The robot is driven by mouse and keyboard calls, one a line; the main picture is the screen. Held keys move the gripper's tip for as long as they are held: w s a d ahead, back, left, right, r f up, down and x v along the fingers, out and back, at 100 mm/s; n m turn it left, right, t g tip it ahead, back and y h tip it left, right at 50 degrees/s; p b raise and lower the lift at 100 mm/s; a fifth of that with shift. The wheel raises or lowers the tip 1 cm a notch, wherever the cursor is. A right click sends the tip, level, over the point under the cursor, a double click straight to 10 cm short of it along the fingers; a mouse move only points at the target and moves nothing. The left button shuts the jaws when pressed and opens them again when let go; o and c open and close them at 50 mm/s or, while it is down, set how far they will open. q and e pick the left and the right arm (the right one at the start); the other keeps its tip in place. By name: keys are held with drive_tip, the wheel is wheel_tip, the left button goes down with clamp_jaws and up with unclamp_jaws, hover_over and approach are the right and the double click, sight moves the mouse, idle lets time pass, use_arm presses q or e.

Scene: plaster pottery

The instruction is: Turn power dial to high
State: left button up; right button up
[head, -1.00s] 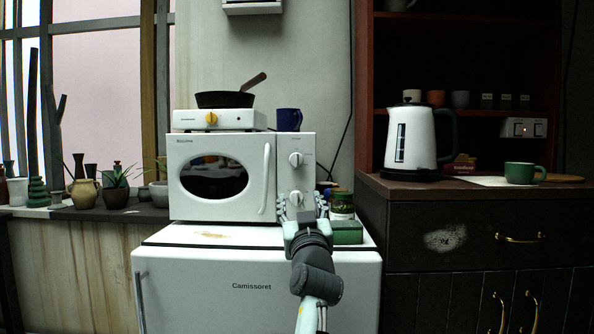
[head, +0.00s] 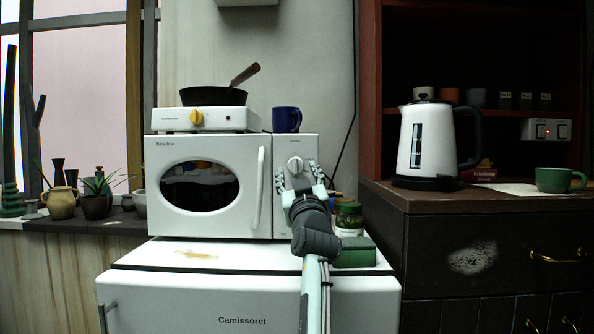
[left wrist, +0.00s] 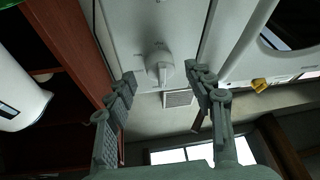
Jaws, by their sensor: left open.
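The white microwave (head: 200,146) stands on a small white fridge. Its upper dial (head: 295,165) shows on the control panel at the right of its door. The lower part of the panel is hidden behind my left gripper (head: 297,178). That gripper is open, its fingers pointing up at the panel just below and to either side of the upper dial. In the left wrist view, a white dial (left wrist: 160,66) appears between the spread fingertips of the gripper (left wrist: 160,80). I cannot tell whether the fingers touch it. My right gripper is not in view.
A hotplate (head: 225,119) with a black pan (head: 213,96) and a blue mug (head: 287,119) are on top of the microwave. A jar (head: 349,218) and a green box (head: 355,252) stand close right of my gripper. A dark cabinet with a white kettle (head: 428,140) is further right.

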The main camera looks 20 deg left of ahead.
use_arm(q)
drive_tip(key=shift+x, duration=0.75)
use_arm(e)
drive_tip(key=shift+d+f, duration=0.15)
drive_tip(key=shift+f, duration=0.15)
use_arm(q)
drive_tip(key=c, duration=1.2)
